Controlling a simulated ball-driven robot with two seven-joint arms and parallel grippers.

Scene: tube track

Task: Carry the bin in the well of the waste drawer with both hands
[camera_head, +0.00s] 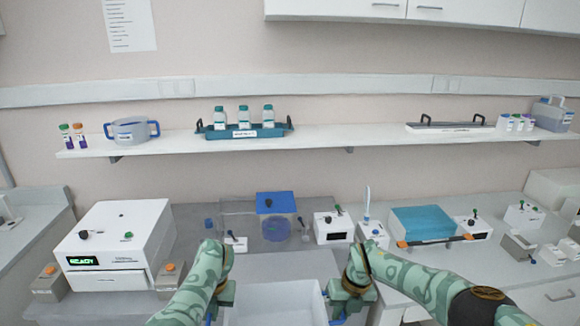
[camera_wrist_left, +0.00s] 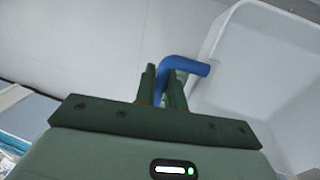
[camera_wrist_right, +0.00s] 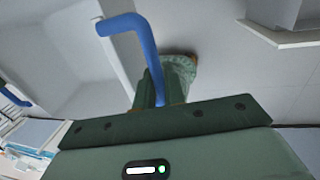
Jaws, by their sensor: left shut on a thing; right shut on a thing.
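The bin (camera_head: 275,306), a pale open-topped box, is at the bottom middle of the head view between my two grippers; its lower part is cut off. My left gripper (camera_head: 222,293) is shut on the blue handle at the bin's left side. That handle (camera_wrist_left: 188,64) rises between the fingers in the left wrist view, beside the bin's wall (camera_wrist_left: 221,38). My right gripper (camera_head: 345,296) is shut on the right blue handle (camera_wrist_right: 140,40), with the bin's inside (camera_wrist_right: 80,45) beyond it. The bin looks empty. I cannot make out the waste drawer's well.
A white device (camera_head: 118,235) reading READY stands on the counter at left. A blue-lidded container (camera_head: 277,218), a small box (camera_head: 333,228) and a teal-topped block (camera_head: 423,222) stand behind the bin. A shelf (camera_head: 350,140) holding bottles and trays runs along the wall.

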